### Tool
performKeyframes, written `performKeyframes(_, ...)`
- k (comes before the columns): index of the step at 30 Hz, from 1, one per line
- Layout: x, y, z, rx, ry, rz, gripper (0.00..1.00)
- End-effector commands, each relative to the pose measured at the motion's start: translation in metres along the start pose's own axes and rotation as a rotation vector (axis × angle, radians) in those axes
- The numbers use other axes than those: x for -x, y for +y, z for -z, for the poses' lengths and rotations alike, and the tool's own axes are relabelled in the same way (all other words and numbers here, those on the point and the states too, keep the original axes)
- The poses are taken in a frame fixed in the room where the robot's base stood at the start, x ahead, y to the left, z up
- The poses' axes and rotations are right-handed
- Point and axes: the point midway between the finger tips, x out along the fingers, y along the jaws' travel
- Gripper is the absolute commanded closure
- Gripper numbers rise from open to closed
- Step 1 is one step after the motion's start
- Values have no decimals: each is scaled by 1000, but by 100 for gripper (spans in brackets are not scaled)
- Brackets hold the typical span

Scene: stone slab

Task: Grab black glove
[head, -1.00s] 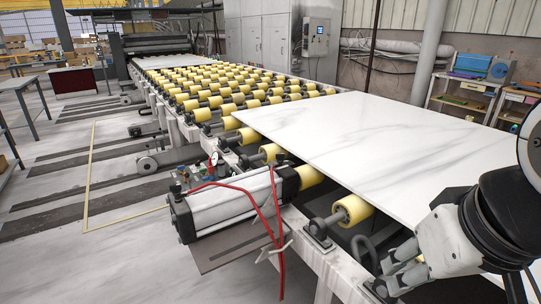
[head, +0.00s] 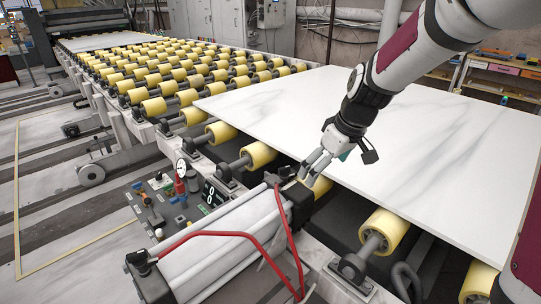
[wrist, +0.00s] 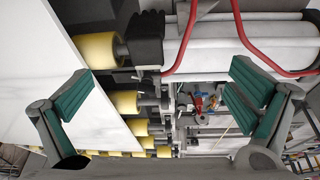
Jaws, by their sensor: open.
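I cannot make out a black glove in either view. My gripper (head: 314,168) hangs over the near edge of the white stone slab (head: 400,150), above the front rollers and close to the black end cap of a white cylinder (head: 228,238). In the wrist view its two green-padded fingers (wrist: 160,98) are wide apart with nothing between them. That view shows the slab (wrist: 30,75) at the left and the white cylinder (wrist: 225,45) at the top.
Yellow rollers (head: 152,106) fill the conveyor behind the slab. A red hose (head: 225,234) loops over the cylinder. A panel with small parts and a gauge (head: 181,168) lies left of it. Shelves (head: 500,72) stand at the back right.

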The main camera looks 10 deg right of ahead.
Motion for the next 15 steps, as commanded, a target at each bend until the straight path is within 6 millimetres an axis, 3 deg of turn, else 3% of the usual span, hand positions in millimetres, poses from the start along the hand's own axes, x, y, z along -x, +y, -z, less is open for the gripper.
performKeyframes(1, -23, 11, 4, 9, 4, 19, 0)
performKeyframes(6, -70, 35, 14, 54, 33, 52, 0)
performKeyframes(15, -109, 45, 18, 78, 51, 69, 0)
